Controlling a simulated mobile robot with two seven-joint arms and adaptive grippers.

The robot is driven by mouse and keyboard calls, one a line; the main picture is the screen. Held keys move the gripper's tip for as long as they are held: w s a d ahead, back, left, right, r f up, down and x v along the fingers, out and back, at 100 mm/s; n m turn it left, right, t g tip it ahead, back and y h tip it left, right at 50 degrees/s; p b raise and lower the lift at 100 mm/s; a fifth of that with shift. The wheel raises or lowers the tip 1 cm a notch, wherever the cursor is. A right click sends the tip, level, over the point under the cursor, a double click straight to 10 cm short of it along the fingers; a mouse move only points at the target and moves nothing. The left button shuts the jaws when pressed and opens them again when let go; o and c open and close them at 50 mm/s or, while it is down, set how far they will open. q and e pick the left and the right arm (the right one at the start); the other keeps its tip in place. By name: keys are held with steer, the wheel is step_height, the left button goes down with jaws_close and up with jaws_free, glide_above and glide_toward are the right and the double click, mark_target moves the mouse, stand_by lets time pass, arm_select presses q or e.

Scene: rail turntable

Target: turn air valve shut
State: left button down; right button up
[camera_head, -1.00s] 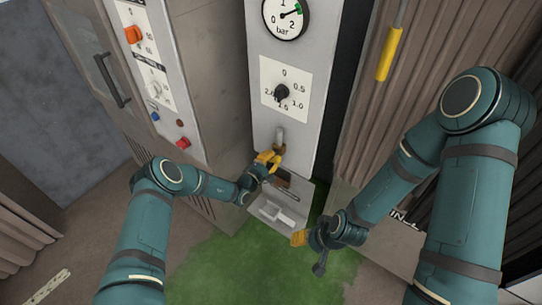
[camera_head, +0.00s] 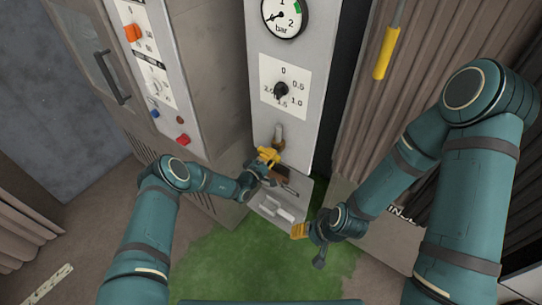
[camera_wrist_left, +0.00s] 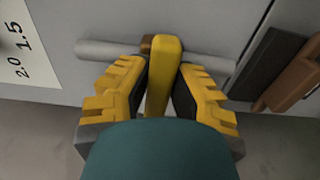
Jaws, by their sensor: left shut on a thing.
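The air valve is on a short grey pipe (camera_head: 278,131) low on the light panel, below the dial. Its yellow lever (camera_wrist_left: 164,75) shows in the left wrist view, lying across the grey pipe (camera_wrist_left: 215,58) with a brown fitting beside it. My left gripper (camera_head: 268,155) is shut on the lever, with its yellow fingers on either side of it in the left wrist view (camera_wrist_left: 163,88). The pressure gauge (camera_head: 284,14) has its needle pointing lower left, near 0. My right gripper (camera_head: 300,231) is away from the valve; its jaw opening is unclear.
A black knob (camera_head: 281,90) on a scale sits above the valve. A grey tray (camera_head: 275,211) with tools is just below my left gripper. A cabinet with an orange knob (camera_head: 133,32) and a red button (camera_head: 182,139) stands left. A yellow handle (camera_head: 386,52) hangs right.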

arm_select(q)
steer(key=shift+w+r, duration=0.2)
steer(key=shift+r, duration=0.1)
steer(key=c, duration=1.1)
jaws_free()
steer(key=shift+o, duration=1.4)
steer(key=shift+f, duration=0.2)
steer(key=v, duration=1.2)
steer(key=shift+d, duration=0.1)
